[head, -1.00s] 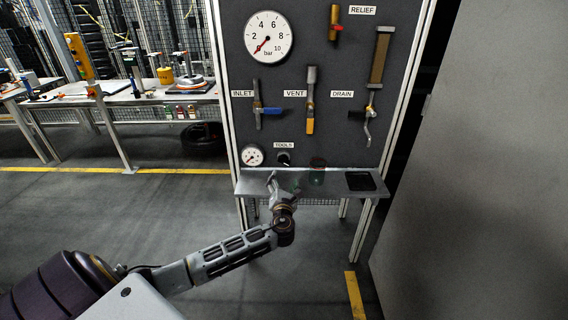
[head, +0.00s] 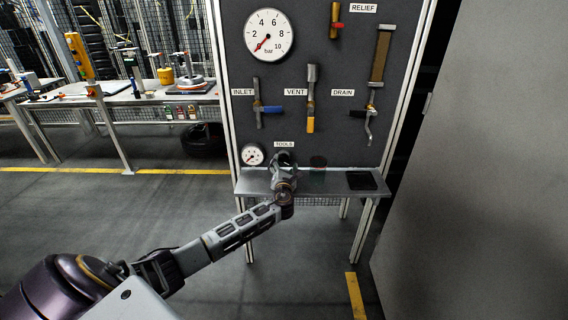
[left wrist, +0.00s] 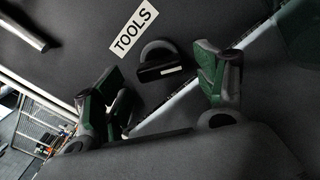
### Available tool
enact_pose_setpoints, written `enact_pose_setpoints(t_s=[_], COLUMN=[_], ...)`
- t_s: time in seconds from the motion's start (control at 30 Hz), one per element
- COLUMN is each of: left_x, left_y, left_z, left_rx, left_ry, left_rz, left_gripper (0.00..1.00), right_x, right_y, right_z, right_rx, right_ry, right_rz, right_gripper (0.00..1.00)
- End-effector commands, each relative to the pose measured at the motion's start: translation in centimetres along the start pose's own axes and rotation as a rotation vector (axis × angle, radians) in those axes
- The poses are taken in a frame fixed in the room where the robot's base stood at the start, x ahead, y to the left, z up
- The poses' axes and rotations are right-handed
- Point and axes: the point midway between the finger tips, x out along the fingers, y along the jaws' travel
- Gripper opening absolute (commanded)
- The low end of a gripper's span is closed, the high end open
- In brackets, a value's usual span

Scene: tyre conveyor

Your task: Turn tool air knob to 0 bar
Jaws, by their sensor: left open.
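The black tool air knob (left wrist: 160,62) sits on the dark panel under the TOOLS label (left wrist: 132,28) in the left wrist view. It has a pale mark on its front. My left gripper (left wrist: 158,92) is open, with one green-padded finger on each side of the knob and apart from it in the picture. In the head view my left gripper (head: 284,163) is at the panel and covers most of the knob. The small tools gauge (head: 252,155) is left of it, with a red needle. My right gripper is not in view.
A grey shelf (head: 325,188) juts out below the knob and holds a dark tablet (head: 361,181) and a greenish see-through cup (head: 318,168). Above are the large bar gauge (head: 269,35), the blue inlet handle (head: 272,110) and the yellow vent handle (head: 310,125).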

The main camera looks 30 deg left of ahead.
Motion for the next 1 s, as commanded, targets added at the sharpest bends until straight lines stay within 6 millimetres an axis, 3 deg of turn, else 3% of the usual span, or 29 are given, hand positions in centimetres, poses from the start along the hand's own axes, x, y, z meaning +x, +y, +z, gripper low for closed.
enact_pose_setpoints(t_s=[0.3, 0.77, 1.0], left_x=[2.6, 3.2, 3.2], left_y=[0.0, 0.0, 0.0], left_z=[0.0, 0.0, 0.0], left_rx=[0.000, 0.000, 0.000], left_ry=[-0.001, 0.000, 0.000], left_rz=[0.001, 0.000, 0.000], left_gripper=[0.71, 0.71, 0.44], right_x=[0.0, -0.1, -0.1], right_y=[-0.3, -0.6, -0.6], right_z=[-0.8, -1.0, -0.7], right_rx=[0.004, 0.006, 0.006], right_ry=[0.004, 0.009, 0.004], right_rz=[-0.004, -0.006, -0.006], right_gripper=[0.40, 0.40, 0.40])
